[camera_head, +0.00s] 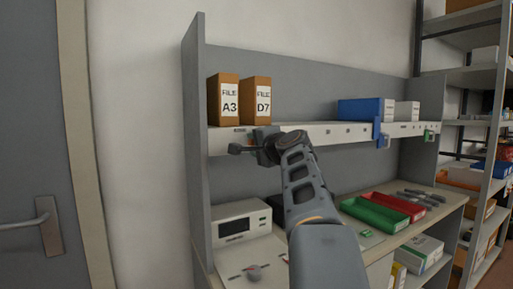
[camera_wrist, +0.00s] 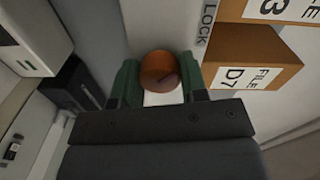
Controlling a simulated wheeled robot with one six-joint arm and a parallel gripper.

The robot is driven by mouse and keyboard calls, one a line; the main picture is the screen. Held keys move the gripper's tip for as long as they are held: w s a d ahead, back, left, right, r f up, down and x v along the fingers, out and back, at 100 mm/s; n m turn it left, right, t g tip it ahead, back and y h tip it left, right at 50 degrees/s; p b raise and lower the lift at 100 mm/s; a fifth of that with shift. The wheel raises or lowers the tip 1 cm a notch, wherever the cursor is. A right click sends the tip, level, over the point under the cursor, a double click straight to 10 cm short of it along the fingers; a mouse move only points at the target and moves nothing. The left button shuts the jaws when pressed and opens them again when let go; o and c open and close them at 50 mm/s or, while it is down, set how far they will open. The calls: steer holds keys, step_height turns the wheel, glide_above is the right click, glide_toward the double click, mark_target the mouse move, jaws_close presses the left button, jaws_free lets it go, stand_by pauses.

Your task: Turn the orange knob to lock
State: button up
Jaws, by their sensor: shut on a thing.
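The orange knob (camera_wrist: 159,70) shows in the wrist view as a round cap with a thin dark line on its face. It sits between the two green fingertips of my gripper (camera_wrist: 158,80), which is shut on it. The word LOCK (camera_wrist: 208,22) is printed on the pale surface beside the knob, to its upper right. In the head view my gripper (camera_head: 262,147) is at the front of the upper shelf (camera_head: 330,134), below the file boxes. The knob cannot be made out there, behind my gripper and arm.
Brown file boxes A3 (camera_head: 224,100) and D7 (camera_head: 256,99) stand on the shelf just above my gripper. A blue box (camera_head: 361,109) is further right. Below are a white device (camera_head: 239,225), a green tray (camera_head: 372,215) and a red tray (camera_head: 398,206). A side panel (camera_head: 196,130) stands at left.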

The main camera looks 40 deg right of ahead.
stand_by(0.4)
steer(key=o, duration=0.9)
steer(key=shift+s, duration=0.1)
steer(key=s, duration=0.4)
steer(key=s+a+b, duration=0.1)
steer(key=s, duration=0.4)
steer(key=s+a+b, duration=0.1)
steer(key=s, duration=0.3)
steer(key=shift+s+r, duration=0.2)
steer(key=shift+s, duration=0.05)
